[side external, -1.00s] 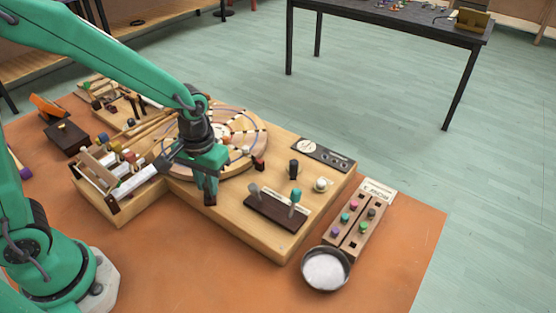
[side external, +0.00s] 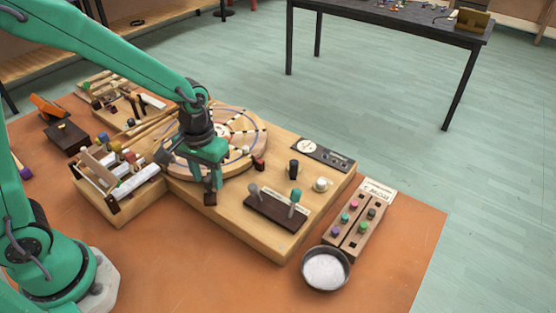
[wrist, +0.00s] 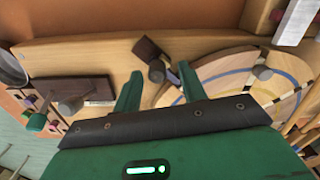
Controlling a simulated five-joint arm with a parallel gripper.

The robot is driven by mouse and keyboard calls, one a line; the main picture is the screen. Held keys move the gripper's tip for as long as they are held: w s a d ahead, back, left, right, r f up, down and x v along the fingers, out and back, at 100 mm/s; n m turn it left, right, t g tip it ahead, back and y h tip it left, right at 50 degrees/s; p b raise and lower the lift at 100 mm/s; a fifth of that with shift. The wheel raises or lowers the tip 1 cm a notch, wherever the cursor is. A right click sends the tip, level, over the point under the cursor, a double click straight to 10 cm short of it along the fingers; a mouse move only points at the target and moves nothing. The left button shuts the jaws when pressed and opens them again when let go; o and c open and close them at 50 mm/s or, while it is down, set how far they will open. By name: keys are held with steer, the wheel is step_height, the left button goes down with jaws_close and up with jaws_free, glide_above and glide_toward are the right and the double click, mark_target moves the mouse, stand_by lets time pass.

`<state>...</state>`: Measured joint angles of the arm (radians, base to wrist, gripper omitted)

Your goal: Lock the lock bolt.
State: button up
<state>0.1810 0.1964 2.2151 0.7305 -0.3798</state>
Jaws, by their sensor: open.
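What looks like the lock bolt is a dark brown block (side external: 210,199) near the front edge of the wooden board, in front of the round disc. In the wrist view, this block (wrist: 148,47) has a grey knob (wrist: 157,71) beside it. My gripper (side external: 211,183) is just above the block, pointing down. In the wrist view, my gripper (wrist: 159,73) is open, with the knob showing between its two green fingers. I cannot tell how far the fingertips are above the knob. The far side of the bolt is hidden in the side view.
The round ringed disc (side external: 240,150) lies behind my gripper. A dark lever base (side external: 276,213) with two upright levers stands to the right. A bowl of white stuff (side external: 326,270) and a pegged block (side external: 357,228) are beyond the board's right end. A wooden box (side external: 115,205) is left.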

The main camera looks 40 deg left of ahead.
mark_target(206, 178)
steer(key=shift+r, duration=3.85)
steer(key=shift+a+r, duration=0.1)
steer(key=shift+s+a+r, duration=0.2)
steer(key=shift+s+r, duration=0.1)
steer(key=shift+r, duration=0.15)
steer(key=s+a+r+m+t, duration=0.1)
steer(key=s+a+r+t, duration=0.1)
steer(key=s+r, duration=0.2)
steer(key=s+a+r+m+t, duration=0.1)
steer(key=s+a+r+t, duration=0.2)
steer(key=s, duration=0.3)
steer(key=shift+s+a+r+t, duration=0.3)
steer(key=shift+s+r, duration=0.1)
